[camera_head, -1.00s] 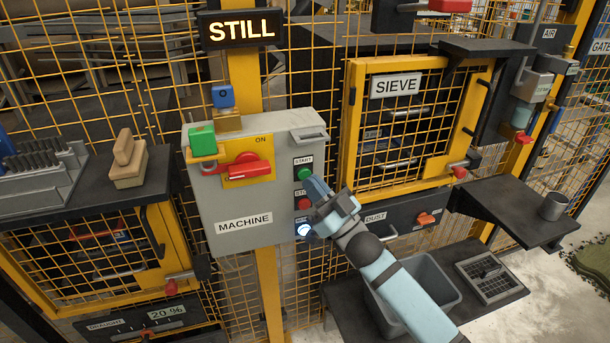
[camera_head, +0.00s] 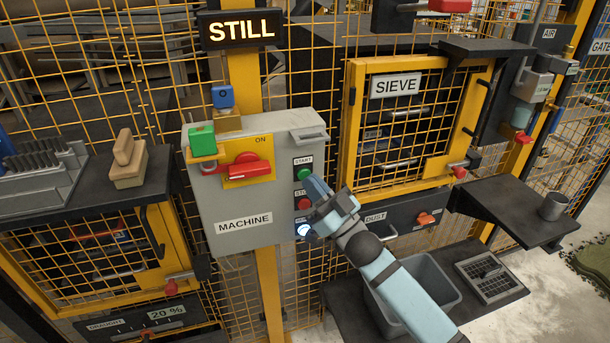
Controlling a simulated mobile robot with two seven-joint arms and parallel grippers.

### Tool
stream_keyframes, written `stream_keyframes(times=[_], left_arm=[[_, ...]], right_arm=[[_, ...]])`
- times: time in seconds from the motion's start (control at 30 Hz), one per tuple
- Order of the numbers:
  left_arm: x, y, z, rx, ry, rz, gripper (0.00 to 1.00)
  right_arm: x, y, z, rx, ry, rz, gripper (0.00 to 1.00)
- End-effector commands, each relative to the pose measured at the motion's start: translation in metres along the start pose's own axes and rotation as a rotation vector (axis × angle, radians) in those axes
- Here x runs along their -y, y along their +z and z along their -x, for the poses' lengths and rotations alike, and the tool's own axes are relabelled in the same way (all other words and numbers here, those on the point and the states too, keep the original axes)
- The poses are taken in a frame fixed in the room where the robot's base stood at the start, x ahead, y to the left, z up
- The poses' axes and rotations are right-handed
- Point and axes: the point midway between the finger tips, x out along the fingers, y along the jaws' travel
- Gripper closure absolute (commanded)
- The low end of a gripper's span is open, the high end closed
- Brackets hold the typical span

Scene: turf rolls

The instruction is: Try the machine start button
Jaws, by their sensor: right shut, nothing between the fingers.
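The grey machine box (camera_head: 215,195) hangs on a yellow post. Its green start button (camera_head: 303,174) is at the upper right of the box, under a START label. A red button (camera_head: 304,203) sits below it, and a lit bluish-white button (camera_head: 303,229) is lowest. My right gripper (camera_head: 312,186) is shut and empty, its tips close to the lower edge of the start button. I cannot tell whether they touch it. A red rotary switch (camera_head: 248,166) sits on a yellow plate marked ON. The sign (camera_head: 240,30) above reads STILL. My left gripper is not in view.
A green block (camera_head: 202,140) and a blue padlock-like piece (camera_head: 223,97) are on the box's upper left. The yellow-framed SIEVE door (camera_head: 352,130) is to the right. A grey bin (camera_head: 440,275) stands below my right arm. A dark shelf with a metal cup (camera_head: 553,206) is at right.

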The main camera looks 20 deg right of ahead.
Motion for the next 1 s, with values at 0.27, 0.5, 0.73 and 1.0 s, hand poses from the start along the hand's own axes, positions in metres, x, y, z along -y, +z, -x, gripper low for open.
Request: stream_keyframes(times=[0.27, 0.5, 0.73, 1.0], left_arm=[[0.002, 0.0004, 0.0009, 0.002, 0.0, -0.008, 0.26], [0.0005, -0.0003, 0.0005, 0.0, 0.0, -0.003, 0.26], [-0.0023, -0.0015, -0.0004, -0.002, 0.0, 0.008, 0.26], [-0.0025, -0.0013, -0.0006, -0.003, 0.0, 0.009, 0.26]], right_arm=[[-0.0032, 0.0036, -0.0044, 0.001, 0.0, 0.0, 1.0], [-0.0032, 0.0035, -0.0045, 0.0, 0.0, 0.0, 1.0], [-0.0042, 0.0043, -0.006, 0.0, 0.0, 0.0, 1.0], [-0.0059, 0.0058, -0.0085, -0.001, 0.0, 0.0, 1.0]])
